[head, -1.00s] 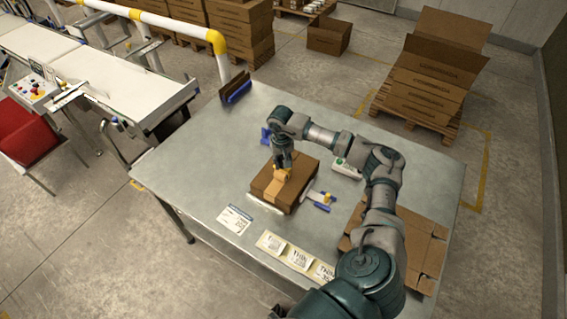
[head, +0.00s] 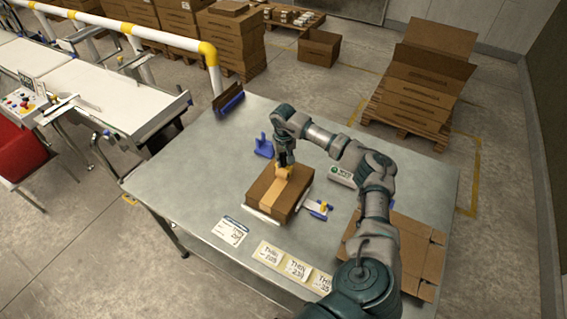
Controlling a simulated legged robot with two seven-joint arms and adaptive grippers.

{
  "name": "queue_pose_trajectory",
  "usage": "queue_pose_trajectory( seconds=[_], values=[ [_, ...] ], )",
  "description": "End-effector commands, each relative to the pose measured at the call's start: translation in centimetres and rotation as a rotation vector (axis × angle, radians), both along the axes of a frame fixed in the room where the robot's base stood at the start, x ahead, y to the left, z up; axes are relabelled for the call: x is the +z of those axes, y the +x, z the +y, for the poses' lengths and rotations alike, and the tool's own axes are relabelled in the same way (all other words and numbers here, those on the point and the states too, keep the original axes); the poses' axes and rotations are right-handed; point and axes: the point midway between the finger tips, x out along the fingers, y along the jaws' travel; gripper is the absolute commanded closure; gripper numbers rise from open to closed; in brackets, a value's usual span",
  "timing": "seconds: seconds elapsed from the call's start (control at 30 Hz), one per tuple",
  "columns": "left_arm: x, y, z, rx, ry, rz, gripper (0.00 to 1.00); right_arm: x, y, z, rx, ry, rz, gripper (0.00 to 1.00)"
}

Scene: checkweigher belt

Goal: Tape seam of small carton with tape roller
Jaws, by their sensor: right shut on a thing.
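The small brown carton (head: 294,197) lies on the grey metal table, its seam side up. A tan strip of tape (head: 266,196) runs along the carton's top from the near edge towards the far edge. My right gripper (head: 285,166) is shut on the yellow tape roller (head: 283,173), at the far part of the carton's top. The fingers partly hide the roller, and its exact contact with the carton is too small to tell. My left gripper is out of view.
A blue stand (head: 264,146) is behind the carton; a blue clamp with a yellow knob (head: 319,209) is at its right. Printed labels (head: 269,252) lie in front. Flat cardboard (head: 420,250) lies under my right arm. The table's left part is clear.

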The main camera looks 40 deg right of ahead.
Motion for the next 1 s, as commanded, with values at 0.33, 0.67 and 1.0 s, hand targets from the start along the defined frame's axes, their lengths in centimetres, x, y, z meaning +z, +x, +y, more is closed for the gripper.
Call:
queue_pose_trajectory(
  seconds=[0.33,0.67,1.0],
  values=[
    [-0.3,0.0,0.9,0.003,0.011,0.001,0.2,-0.3,0.3,-2.2,-0.004,0.006,-0.004,1.0],
    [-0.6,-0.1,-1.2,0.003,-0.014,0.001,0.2,-0.4,0.6,-3.5,-0.002,0.001,0.003,1.0],
    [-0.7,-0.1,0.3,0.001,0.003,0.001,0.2,-0.4,1.2,-5.7,-0.004,0.004,0.002,1.0]
  ],
)
